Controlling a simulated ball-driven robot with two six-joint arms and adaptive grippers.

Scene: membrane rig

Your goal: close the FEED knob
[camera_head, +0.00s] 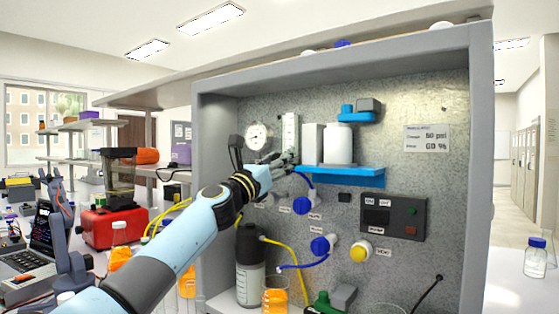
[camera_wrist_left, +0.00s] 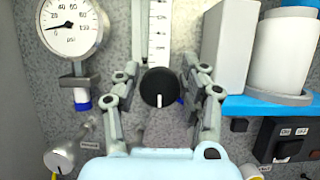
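A round black knob (camera_wrist_left: 158,88) with a white pointer line aimed straight down sits at the foot of a clear scaled flow tube (camera_wrist_left: 158,35). I can read no FEED label on it. My left gripper (camera_wrist_left: 161,70) is open in the left wrist view, one finger on each side of the black knob, with gaps showing. In the head view the left gripper (camera_head: 285,161) reaches the panel below the flow tube (camera_head: 290,134) and hides the knob. Blue knobs (camera_head: 302,205) (camera_head: 320,245) and a yellow knob (camera_head: 360,254) are lower on the panel. My right gripper is not in view.
A pressure gauge (camera_head: 257,136) is left of the tube. A blue shelf (camera_head: 350,171) with white containers juts out close on the right. A dark control box (camera_head: 393,217) is lower right. A dark bottle (camera_head: 250,270) and an orange-filled beaker (camera_head: 275,297) stand below.

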